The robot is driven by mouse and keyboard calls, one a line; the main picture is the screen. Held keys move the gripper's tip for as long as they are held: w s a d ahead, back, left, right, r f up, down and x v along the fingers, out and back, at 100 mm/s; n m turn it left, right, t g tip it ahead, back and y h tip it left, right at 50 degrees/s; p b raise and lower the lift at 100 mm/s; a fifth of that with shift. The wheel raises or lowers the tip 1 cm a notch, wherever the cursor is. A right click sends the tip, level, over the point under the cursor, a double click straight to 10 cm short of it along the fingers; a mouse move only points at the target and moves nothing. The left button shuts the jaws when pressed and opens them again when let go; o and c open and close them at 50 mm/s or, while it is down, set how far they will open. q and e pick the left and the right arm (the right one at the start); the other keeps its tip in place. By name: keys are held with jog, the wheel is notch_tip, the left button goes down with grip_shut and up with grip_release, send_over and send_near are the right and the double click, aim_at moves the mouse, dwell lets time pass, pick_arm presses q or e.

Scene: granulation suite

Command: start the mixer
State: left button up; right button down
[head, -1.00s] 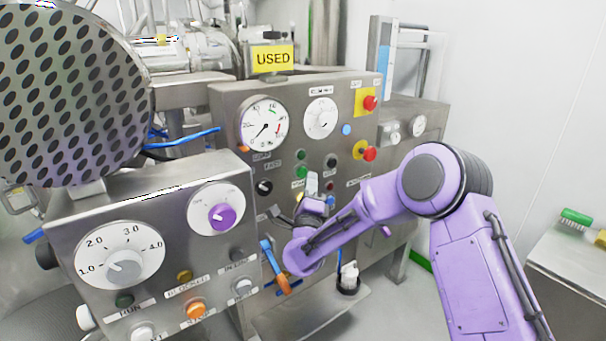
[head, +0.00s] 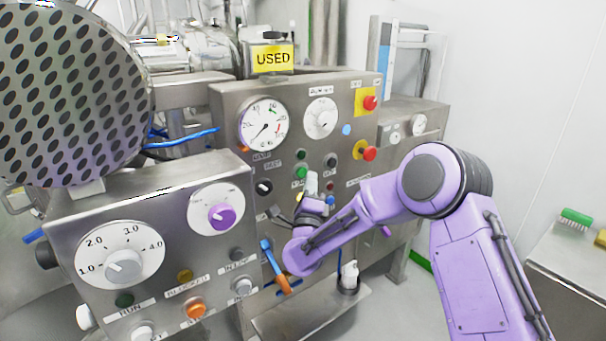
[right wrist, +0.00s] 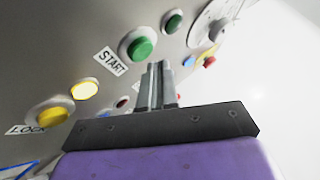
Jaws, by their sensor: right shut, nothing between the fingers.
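The green start button (right wrist: 141,47) sits on the steel panel beside a label reading START (right wrist: 110,61). In the head view the green button (head: 302,172) is just up and left of my right gripper. My right gripper (right wrist: 158,72) is shut and empty. Its fingers point at the panel just below and right of the button in the right wrist view. I cannot tell whether they touch the panel. In the head view the gripper (head: 311,184) hides part of the panel. My left gripper is not in view.
A nearer control box (head: 160,260) with knobs and buttons stands at left. Red buttons (head: 369,103) are at the panel's right. A blue and orange handle (head: 275,268) is near my right wrist. In the right wrist view a yellow button (right wrist: 84,90) looks lit. A USED sign (head: 272,58) stands behind.

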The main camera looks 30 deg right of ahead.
jog(key=shift+w, duration=0.4)
jog(key=shift+w+b, duration=0.4)
jog(key=shift+b, duration=0.05)
dwell(0.5)
jog(key=shift+s, duration=0.85)
jog(key=shift+s, duration=0.1)
jog(key=shift+s+d+b, duration=0.2)
jog(key=shift+s+b, duration=0.15)
jog(key=shift+s, duration=2.05)
